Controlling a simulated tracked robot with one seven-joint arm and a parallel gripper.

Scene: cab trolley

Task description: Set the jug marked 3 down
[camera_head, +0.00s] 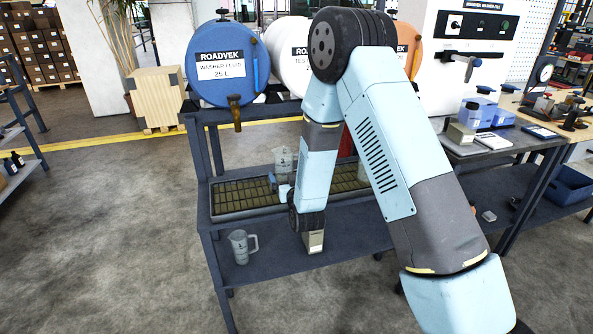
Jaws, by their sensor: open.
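A clear grey measuring jug (283,160) stands upright on the slatted drip tray (238,197), seen partly behind my wrist. Its number is too small to read. My gripper (279,181) is low in front of this jug, at its base. The jaws are open, though the fingers are small and partly hidden by my wrist, and I cannot tell whether they touch the jug. A second clear jug (239,247) with its handle to the right stands upright on the lower shelf (276,256). Its mark is not readable either.
A blue drum (218,68) labelled washer fluid and a white drum (288,52) lie above the tray, each over the rack. A small beige block (313,241) shows just below my wrist. A side bench (493,148) at right holds boxes. The floor at left is clear.

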